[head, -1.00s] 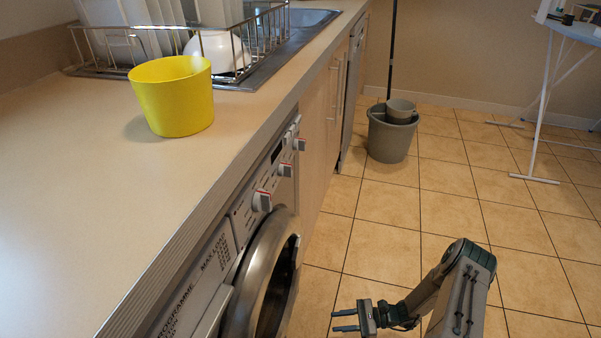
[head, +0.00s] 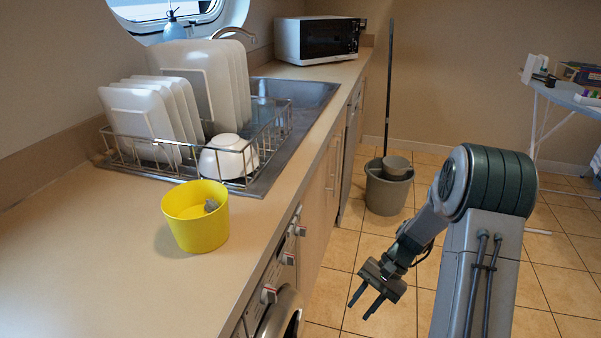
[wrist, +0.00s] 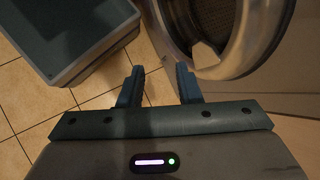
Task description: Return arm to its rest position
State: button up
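My gripper (head: 366,303) hangs in front of the counter at lower right in the head view, over the tiled floor, its fingers pointing down and left. In the wrist view my gripper (wrist: 160,86) has its two fingers apart with nothing between them. My arm is bent at the elbow and stands clear of the counter. The washing machine's round door (wrist: 224,35) is just beyond the fingers at upper right in the wrist view. It also shows at the bottom of the head view (head: 287,318).
A yellow tub (head: 195,228) with a small grey thing inside stands on the counter (head: 95,255). Behind it is a dish rack (head: 125,160) with white plates and a bowl. A grey bucket (head: 388,190) stands on the floor. An ironing board (head: 565,95) is at far right.

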jog(key=s+r+n+t+h+p, duration=0.2)
jog(key=s+r+p, duration=0.3)
jog(key=r, duration=0.7)
jog(key=s+r+n+t+h+p, duration=0.2)
jog(key=s+r+p, duration=0.2)
jog(key=r, duration=0.9)
jog(key=s+r+n+t+h+p, duration=0.2)
jog(key=s+r+p, duration=0.3)
jog(key=r, duration=0.7)
jog(key=shift+s+a+r+t+h+p, duration=0.2)
jog(key=shift+s+t+h+p, duration=0.15)
jog(key=shift+p, duration=0.85)
